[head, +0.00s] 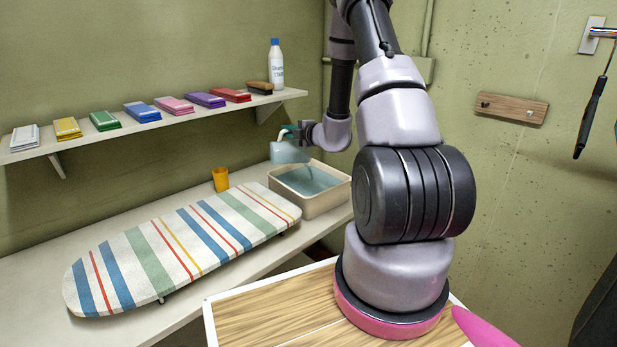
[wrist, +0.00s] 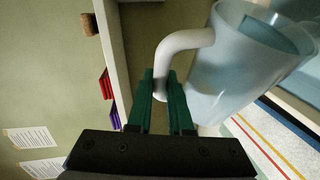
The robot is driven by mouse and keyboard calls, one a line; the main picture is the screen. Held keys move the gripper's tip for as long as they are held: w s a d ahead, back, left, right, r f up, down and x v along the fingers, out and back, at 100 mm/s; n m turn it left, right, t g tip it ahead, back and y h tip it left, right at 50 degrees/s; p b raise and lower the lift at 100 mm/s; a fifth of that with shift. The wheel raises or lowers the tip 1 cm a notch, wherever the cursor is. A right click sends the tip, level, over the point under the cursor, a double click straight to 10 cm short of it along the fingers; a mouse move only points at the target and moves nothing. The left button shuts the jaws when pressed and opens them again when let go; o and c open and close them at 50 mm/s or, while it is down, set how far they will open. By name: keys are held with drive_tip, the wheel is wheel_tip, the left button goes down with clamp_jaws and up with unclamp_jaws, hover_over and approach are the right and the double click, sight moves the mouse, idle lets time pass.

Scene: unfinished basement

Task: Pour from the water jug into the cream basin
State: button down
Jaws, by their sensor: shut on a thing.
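The pale, see-through water jug (head: 287,153) hangs in the air at the back left edge of the cream basin. It looks tilted, and I cannot make out a stream falling from it. My gripper (head: 294,131) is shut on the jug's handle; in the wrist view the white handle (wrist: 185,42) runs down between the green fingers (wrist: 166,100), and the jug body (wrist: 235,75) is to their right. The cream basin (head: 318,207) stands on the bench with blue-grey water (head: 312,181) inside.
An orange cup (head: 220,179) stands left of the basin. A striped ironing board (head: 185,245) lies in front. The wall shelf (head: 150,128) above holds several coloured packs, a brush (head: 260,87) and a white bottle (head: 276,68).

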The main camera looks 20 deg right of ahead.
sight(281, 135)
drive_tip(key=shift+a, duration=0.1)
drive_tip(key=a, duration=0.1)
drive_tip(key=a+f+n, duration=0.1)
drive_tip(key=shift+w+a+g+h, duration=0.15)
drive_tip(key=shift+a+g+h, duration=0.15)
drive_tip(key=shift+g, duration=0.1)
drive_tip(key=shift+w+a+f+n+h, duration=0.1)
drive_tip(key=shift+a+f+n+h, duration=0.3)
drive_tip(key=shift+a+n, duration=0.3)
drive_tip(key=a+f+n+g+h, duration=0.1)
drive_tip(key=a+f+n+h, duration=0.1)
drive_tip(key=a+n+h, duration=0.2)
drive_tip(key=shift+w+a+f+n+g, duration=0.2)
drive_tip(key=shift+w+a+n+g, duration=0.15)
drive_tip(key=shift+a+n, duration=0.45)
drive_tip(key=shift+d, duration=0.1)
